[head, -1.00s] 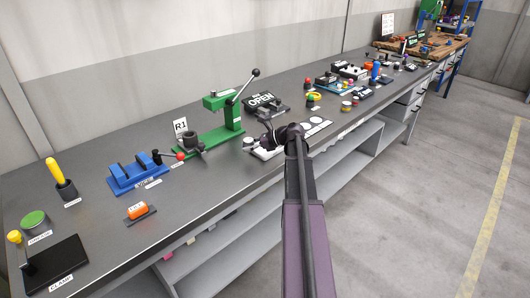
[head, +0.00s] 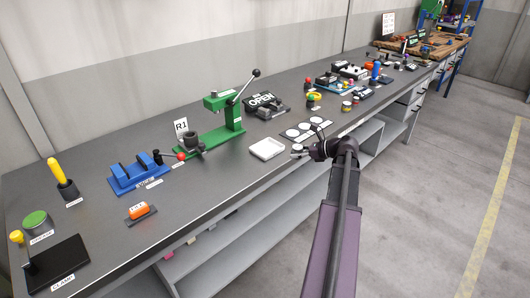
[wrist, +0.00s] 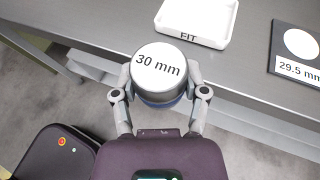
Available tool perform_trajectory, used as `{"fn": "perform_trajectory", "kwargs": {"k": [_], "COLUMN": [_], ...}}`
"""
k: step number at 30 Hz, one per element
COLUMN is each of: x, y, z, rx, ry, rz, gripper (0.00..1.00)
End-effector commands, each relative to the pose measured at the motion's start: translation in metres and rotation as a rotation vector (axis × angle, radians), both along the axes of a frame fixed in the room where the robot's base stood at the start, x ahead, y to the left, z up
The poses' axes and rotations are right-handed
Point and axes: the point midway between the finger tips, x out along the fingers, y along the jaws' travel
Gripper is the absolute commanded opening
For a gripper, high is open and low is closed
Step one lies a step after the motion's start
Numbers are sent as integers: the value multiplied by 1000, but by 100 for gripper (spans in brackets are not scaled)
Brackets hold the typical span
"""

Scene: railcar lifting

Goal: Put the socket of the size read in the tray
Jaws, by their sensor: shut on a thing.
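My gripper (wrist: 158,92) is shut on a round socket (wrist: 158,66) with a white top marked "30 mm" and a dark blue lower rim. In the head view my gripper (head: 309,151) holds it by the bench's front edge, just right of the white tray (head: 267,156). The tray, marked "FIT", is also at the top of the wrist view (wrist: 205,41); its visible part is empty. The head view shows white discs on this mat.
A green press (head: 222,117) with an "R1" sign (head: 181,126) stands behind and left of the tray. An "OPEN" display (head: 261,100) sits behind the tray. A blue vise (head: 137,174) is further left. Bare bench top lies left of the tray.

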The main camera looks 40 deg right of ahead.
Motion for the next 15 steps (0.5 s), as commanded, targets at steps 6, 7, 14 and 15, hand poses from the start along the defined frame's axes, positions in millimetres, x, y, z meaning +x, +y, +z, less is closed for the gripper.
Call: {"fn": "perform_trajectory", "kwargs": {"k": [6, 7, 14, 15], "x": [-3, -3, 1, 3], "y": [-2, -2, -2, -2], "z": [0, 0, 0, -1], "rx": [1, 1, 1, 1], "ry": [-1, -1, -1, 0], "rz": [-4, -4, -4, -4], "gripper": [2, 2, 2, 2]}}
